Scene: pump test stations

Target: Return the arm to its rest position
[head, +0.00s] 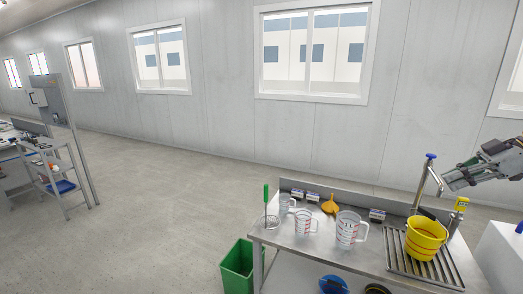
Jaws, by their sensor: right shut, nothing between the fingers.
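My right gripper (461,179) comes in from the right edge, above the right end of the steel bench (311,259). It is shut and empty, its fingers pointing left and slightly down. Its tips are close to a tap column with a blue top (431,157); I cannot tell whether they touch. A yellow bucket (426,239) stands on the slatted drain grid below and to the left of the gripper. My left gripper is not in view.
Measuring jugs (349,230), an orange funnel (330,205) and a green-handled tool (266,200) are on the bench. A yellow-topped item (461,205) stands below the gripper. A green bin (238,268) is on the floor at left.

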